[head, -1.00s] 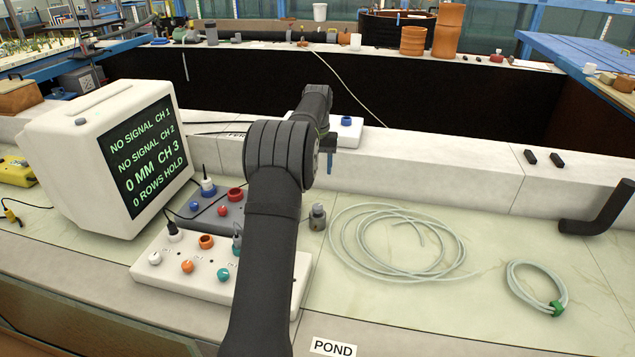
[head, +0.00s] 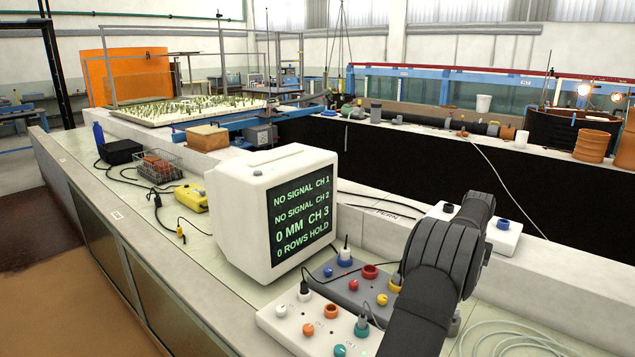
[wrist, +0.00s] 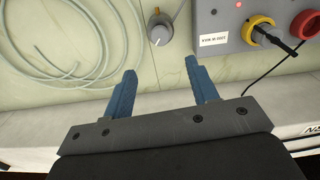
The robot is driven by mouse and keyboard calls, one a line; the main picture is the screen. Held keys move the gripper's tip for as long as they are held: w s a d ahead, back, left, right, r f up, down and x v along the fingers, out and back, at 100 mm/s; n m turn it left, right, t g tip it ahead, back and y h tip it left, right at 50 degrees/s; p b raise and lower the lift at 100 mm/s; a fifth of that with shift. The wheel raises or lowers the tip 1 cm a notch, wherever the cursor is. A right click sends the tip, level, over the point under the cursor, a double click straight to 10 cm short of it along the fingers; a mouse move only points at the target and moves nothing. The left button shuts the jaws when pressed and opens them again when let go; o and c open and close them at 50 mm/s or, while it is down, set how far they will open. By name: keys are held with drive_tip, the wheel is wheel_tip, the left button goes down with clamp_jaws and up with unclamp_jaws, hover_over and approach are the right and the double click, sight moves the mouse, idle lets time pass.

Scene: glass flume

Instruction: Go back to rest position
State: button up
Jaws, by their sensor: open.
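My gripper (wrist: 160,68) shows in the wrist view with its two blue fingers spread apart and nothing between them. It is over the pale bench (wrist: 155,80), close to the raised white ledge. A small grey knobbed cylinder (wrist: 159,28) stands on the bench beyond the fingertips, apart from them. In the head view my dark arm rises from the lower right and hides the gripper.
A grey box (head: 365,291) and a white box (head: 318,326) with coloured sockets sit left of my arm. A monitor (head: 235,225) stands further left. A coiled pale hose (wrist: 70,40) lies on the bench. A white box (head: 507,238) sits on the ledge behind my arm.

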wheel_tip(320, 180, down, 13)
drive_tip(key=shift+r, duration=0.15)
idle(0.4)
wheel_tip(320, 180, up, 17)
wheel_tip(320, 180, down, 17)
drive_tip(key=shift+f, duration=0.1)
drive_tip(key=n, duration=0.8)
wheel_tip(320, 180, up, 10)
idle(0.8)
drive_tip(key=shift+f, duration=0.1)
idle(1.1)
